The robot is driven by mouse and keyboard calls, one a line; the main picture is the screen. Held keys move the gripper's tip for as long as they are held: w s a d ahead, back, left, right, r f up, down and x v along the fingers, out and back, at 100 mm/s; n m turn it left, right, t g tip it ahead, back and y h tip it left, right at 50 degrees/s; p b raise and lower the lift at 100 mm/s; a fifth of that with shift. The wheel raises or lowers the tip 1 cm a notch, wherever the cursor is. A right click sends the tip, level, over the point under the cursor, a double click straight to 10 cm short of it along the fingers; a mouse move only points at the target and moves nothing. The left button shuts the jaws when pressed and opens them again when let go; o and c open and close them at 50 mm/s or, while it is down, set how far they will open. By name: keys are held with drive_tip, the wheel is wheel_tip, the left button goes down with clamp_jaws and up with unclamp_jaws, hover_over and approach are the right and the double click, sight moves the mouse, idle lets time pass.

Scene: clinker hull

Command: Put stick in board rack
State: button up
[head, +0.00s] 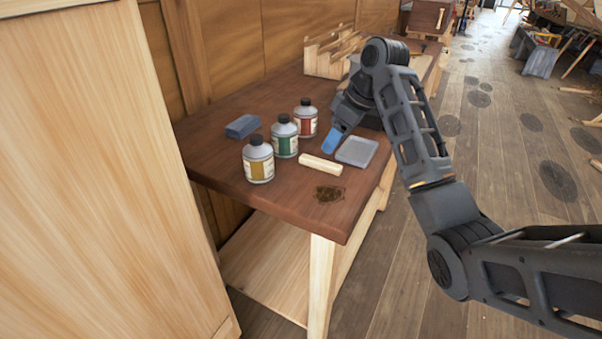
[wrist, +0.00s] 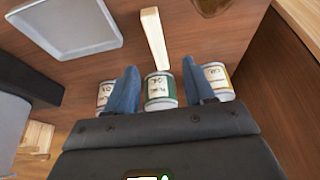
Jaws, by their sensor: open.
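The stick (head: 321,165) is a short pale wooden bar lying flat on the dark brown table. It also shows at the top of the wrist view (wrist: 154,38). My gripper (head: 331,141) hangs above the table, up and to the right of the stick in the head view. Its blue fingers are apart with nothing held between them, and in the wrist view (wrist: 162,92) the stick lies beyond their tips. The board rack (head: 330,55) is a pale wooden rack with upright slats at the table's far end, partly hidden by my arm.
Three capped bottles stand left of the stick: yellow-labelled (head: 258,160), green-labelled (head: 284,137) and red-labelled (head: 306,118). A grey tray (head: 357,151) lies right of the stick. A blue block (head: 243,126) sits at the left, and a dark stain (head: 329,194) marks the near corner.

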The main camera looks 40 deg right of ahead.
sight(321, 161)
drive_tip(key=shift+x, duration=1.6)
drive_tip(key=shift+p+x, duration=0.35)
drive_tip(key=shift+x, duration=2)
drive_tip(key=shift+w+d, duration=0.15)
drive_tip(key=shift+w, duration=0.05)
drive_tip(key=shift+c, duration=0.3)
clamp_jaws()
